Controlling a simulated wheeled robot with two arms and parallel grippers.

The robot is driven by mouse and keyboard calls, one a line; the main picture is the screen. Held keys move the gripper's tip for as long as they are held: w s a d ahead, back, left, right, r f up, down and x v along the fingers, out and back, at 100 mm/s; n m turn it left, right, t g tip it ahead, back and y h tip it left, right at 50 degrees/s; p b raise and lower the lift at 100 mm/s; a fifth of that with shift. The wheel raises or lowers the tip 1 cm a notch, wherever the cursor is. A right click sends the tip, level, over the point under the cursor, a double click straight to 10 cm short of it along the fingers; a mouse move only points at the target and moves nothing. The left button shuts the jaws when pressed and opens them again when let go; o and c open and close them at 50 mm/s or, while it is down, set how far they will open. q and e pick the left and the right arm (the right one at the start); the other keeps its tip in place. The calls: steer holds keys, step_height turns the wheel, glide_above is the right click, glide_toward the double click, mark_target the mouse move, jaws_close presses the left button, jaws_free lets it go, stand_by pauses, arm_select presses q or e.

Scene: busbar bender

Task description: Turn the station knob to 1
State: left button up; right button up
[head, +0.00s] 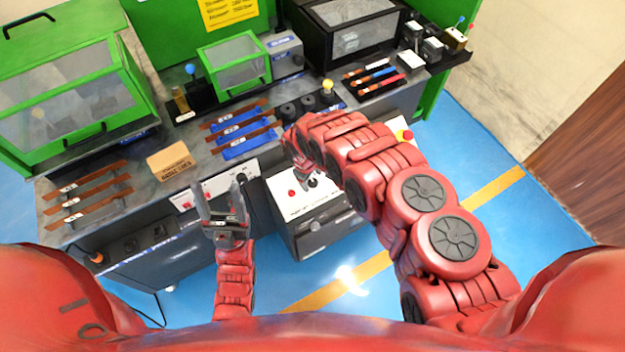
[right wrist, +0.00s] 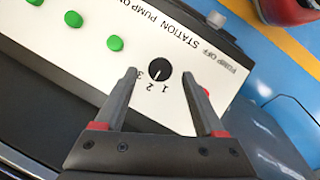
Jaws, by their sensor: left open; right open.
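The black station knob (right wrist: 160,71) sits on a white panel (right wrist: 75,50) in the right wrist view. Its white mark points down-left, near the 2; the numbers 1, 2 and 3 are printed around it. My right gripper (right wrist: 161,98) is open, with the knob showing between its fingertips; I cannot tell whether they touch the panel. In the head view my right gripper (head: 306,172) is over the white-topped pump box (head: 325,208), partly covering the knob. My left gripper (head: 221,190) is open and empty in front of the bench.
Several green buttons (right wrist: 115,43) line the panel, and a red button (right wrist: 206,92) is partly hidden by a finger. The bench (head: 215,160) holds copper bars, a cardboard box (head: 171,160) and green-framed machines. Blue floor (head: 480,140) is open to the right.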

mark_target(313, 183)
steer(key=shift+w+d+f, duration=0.1)
steer(key=shift+f, duration=0.5)
steer(key=shift+w+d+f, duration=0.1)
steer(key=shift+f, duration=0.45)
jaws_close()
